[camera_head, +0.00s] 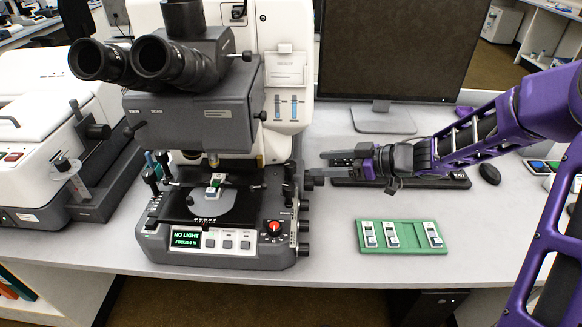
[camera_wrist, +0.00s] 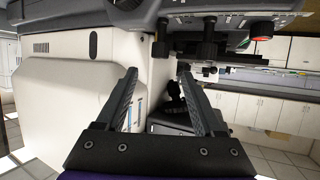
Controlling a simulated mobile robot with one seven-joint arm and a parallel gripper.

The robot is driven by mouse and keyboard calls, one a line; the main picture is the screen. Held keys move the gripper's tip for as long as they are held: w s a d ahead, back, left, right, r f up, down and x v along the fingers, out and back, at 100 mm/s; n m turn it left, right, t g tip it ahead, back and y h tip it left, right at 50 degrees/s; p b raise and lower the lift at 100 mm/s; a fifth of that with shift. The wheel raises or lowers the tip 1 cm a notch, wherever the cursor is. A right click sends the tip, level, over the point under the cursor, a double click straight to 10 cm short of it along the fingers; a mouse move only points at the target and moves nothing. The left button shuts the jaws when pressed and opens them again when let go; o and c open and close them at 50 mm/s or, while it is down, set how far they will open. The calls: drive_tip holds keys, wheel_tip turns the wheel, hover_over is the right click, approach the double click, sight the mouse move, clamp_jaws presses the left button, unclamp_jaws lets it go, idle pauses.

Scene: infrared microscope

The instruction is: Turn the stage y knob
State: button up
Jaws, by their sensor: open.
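The infrared microscope (camera_head: 206,105) stands left of centre in the head view, with its black stage (camera_head: 185,206) and a small slide on it. Several black knobs (camera_head: 303,226) stick out along its right side; I cannot tell which one is the stage y knob. My gripper (camera_head: 323,164) is open and empty, reaching in from the right at about stage height, close beside the upper right-side knobs. In the wrist view my gripper's two fingers (camera_wrist: 160,76) are apart. A black knob (camera_wrist: 161,48) shows between and beyond the tips, and another knob (camera_wrist: 209,45) shows further right. No contact is visible.
A green slide holder (camera_head: 402,250) lies on the bench right of the microscope. A monitor (camera_head: 390,50), a keyboard under my arm and a mouse (camera_head: 489,174) are behind. A white instrument (camera_head: 40,120) stands at left. The bench in front of the slide holder is narrow.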

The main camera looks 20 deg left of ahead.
sight(293, 165)
drive_tip(key=b+x, duration=0.1)
drive_tip(key=x, duration=0.9)
drive_tip(key=shift+b, duration=0.35)
clamp_jaws()
